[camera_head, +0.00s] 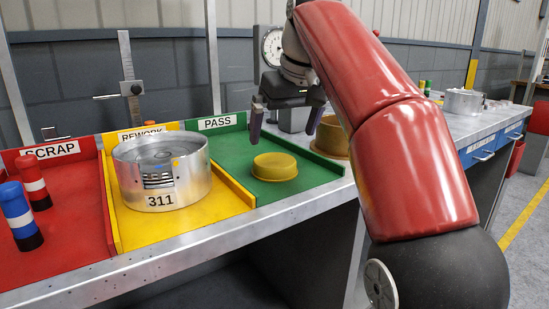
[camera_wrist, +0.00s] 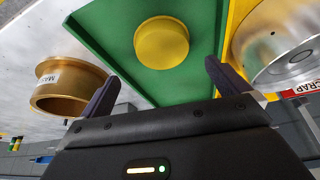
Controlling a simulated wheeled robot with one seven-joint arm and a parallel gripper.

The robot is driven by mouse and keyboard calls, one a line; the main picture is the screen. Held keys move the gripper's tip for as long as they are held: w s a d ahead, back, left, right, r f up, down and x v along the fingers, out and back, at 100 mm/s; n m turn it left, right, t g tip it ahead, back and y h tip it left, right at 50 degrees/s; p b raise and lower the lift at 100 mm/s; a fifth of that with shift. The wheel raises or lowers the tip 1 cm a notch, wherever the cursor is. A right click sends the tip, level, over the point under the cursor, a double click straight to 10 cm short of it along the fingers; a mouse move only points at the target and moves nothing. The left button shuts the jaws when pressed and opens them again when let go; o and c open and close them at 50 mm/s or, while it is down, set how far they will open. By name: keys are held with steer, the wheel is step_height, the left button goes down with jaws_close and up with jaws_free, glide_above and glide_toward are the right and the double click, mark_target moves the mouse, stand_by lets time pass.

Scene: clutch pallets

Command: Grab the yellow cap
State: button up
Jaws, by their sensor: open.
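The yellow cap (camera_head: 275,167) is a short round disc with a wider rim. It sits on the green PASS tray (camera_head: 310,180), and it also shows in the wrist view (camera_wrist: 162,43). My gripper (camera_head: 286,122) is open and empty, above and a little behind the cap in the head view. In the wrist view the two dark fingers (camera_wrist: 165,90) are spread apart, with the cap beyond them and roughly between their lines. The fingers are not touching the cap.
A silver drum marked 311 (camera_head: 162,172) stands on the yellow REWORK tray (camera_head: 215,205). A brass ring (camera_wrist: 72,86) stands beside the green tray. The red SCRAP tray (camera_head: 80,215) holds banded cylinders (camera_head: 20,213). A dial gauge (camera_head: 272,47) stands behind my gripper.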

mark_target(275, 161)
steer(key=shift+w+a+f, duration=0.1)
steer(key=shift+w+a, duration=0.1)
steer(key=shift+w, duration=0.05)
steer(key=b+x, duration=0.1)
steer(key=x, duration=0.1)
steer(key=b+x, duration=0.1)
steer(key=x, duration=0.1)
steer(key=s+b+x, duration=0.1)
steer(key=x, duration=0.1)
steer(key=shift+w+f, duration=0.15)
steer(key=shift+f, duration=0.2)
steer(key=shift+w+a+f, duration=0.15)
steer(key=shift+w+f, duration=0.05)
steer(key=shift+f, duration=0.2)
steer(key=c, duration=0.9)
